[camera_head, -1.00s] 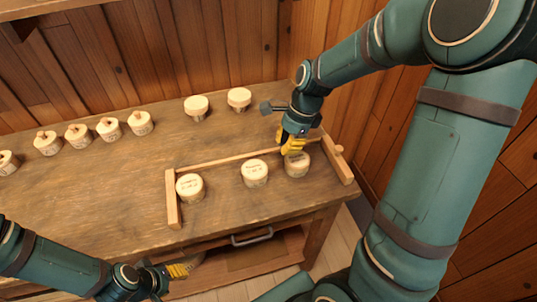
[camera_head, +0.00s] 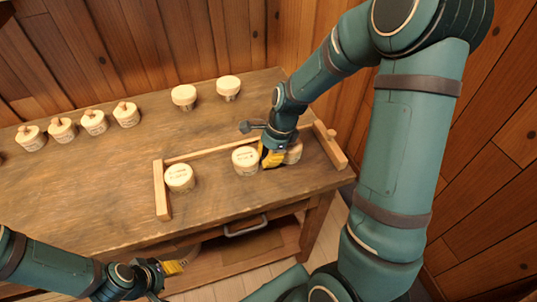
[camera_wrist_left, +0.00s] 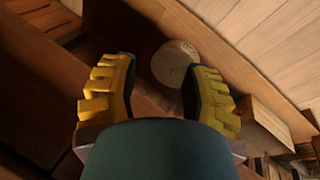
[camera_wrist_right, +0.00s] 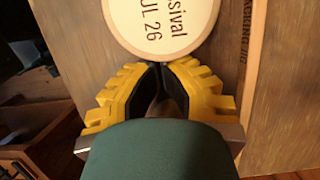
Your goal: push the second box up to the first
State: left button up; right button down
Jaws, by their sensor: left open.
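Three round pale lidded boxes stand in a wooden jig (camera_head: 161,200) on the bench. The left box (camera_head: 180,177) is near the left end bar. The middle box (camera_head: 244,160) stands apart from it, with a clear gap. The right box (camera_head: 295,153) is partly hidden by my right gripper (camera_head: 270,158). That gripper is lowered between the middle and right boxes. In the right wrist view its fingertips (camera_wrist_right: 161,66) are together, close against the middle box's lid (camera_wrist_right: 160,20); I cannot tell whether they touch. My left gripper (camera_wrist_left: 158,75) is open and empty, low before the bench.
Two boxes (camera_head: 228,86) stand at the back of the bench, and several knobbed ones (camera_head: 94,122) line its back left. A round pale thing (camera_wrist_left: 174,62) lies below, seen between my left fingers. The bench left of the jig (camera_head: 90,190) is clear.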

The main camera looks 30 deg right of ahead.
aim_at(226, 175)
jog(key=a+p, duration=0.1)
jog(key=a, duration=0.2)
jog(key=w+a+p, duration=0.1)
jog(key=a+p, duration=0.1)
jog(key=a, duration=0.1)
jog(key=w+a+p, duration=0.1)
jog(key=a, duration=0.2)
jog(key=shift+w+a+r, duration=0.1)
jog(key=shift+w+a, duration=0.05)
jog(key=shift+a, duration=0.2)
jog(key=shift+w+a, duration=0.15)
jog(key=shift+a, duration=0.3)
jog(key=shift+p, duration=0.3)
